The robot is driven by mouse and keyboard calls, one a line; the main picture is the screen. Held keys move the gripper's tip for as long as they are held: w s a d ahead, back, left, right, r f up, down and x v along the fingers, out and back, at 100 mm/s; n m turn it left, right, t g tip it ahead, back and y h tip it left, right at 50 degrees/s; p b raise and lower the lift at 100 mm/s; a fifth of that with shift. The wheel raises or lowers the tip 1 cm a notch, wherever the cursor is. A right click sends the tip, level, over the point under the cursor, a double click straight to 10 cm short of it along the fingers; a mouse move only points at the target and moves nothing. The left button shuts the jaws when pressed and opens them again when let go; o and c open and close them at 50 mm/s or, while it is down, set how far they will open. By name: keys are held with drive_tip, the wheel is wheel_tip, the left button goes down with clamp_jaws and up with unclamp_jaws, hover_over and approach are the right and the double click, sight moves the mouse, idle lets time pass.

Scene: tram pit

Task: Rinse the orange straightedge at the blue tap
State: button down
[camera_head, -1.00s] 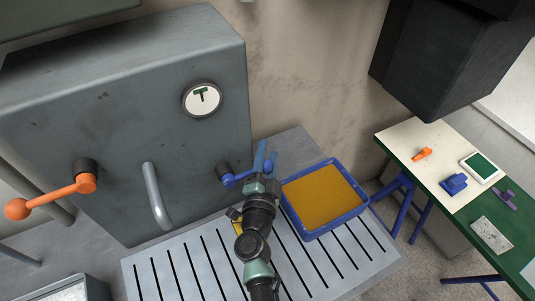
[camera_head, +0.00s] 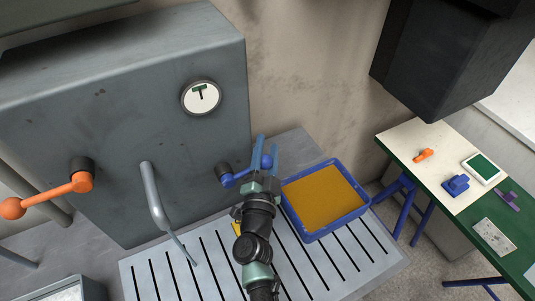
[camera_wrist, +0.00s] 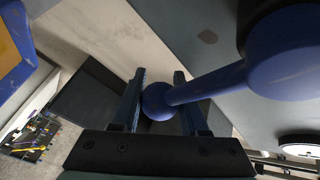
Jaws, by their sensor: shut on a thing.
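The blue tap lever (camera_head: 243,174) sits on the right of the grey cabinet front, with a ball at its end. My gripper (camera_head: 263,152) is shut on that ball; the wrist view shows the ball (camera_wrist: 157,101) between my two fingers (camera_wrist: 161,98). A grey spout (camera_head: 152,195) curves down left of the lever, and a thin stream (camera_head: 182,247) runs from its mouth to the slotted grate. I cannot clearly make out the orange straightedge. A yellow-orange piece (camera_head: 236,228) shows beside my arm, mostly hidden; I cannot tell what it is.
An orange lever (camera_head: 48,195) sits left on the cabinet (camera_head: 110,130), below a round gauge (camera_head: 201,98). A blue-rimmed tray (camera_head: 322,236) stands right of my arm on the slotted grate (camera_head: 150,275). A table (camera_head: 400,139) at right holds several small objects.

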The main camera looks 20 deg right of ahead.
drive_tip(key=shift+c, duration=2.1)
unclamp_jaws()
drive_tip(key=shift+a+r, duration=0.1)
drive_tip(key=shift+r, duration=0.05)
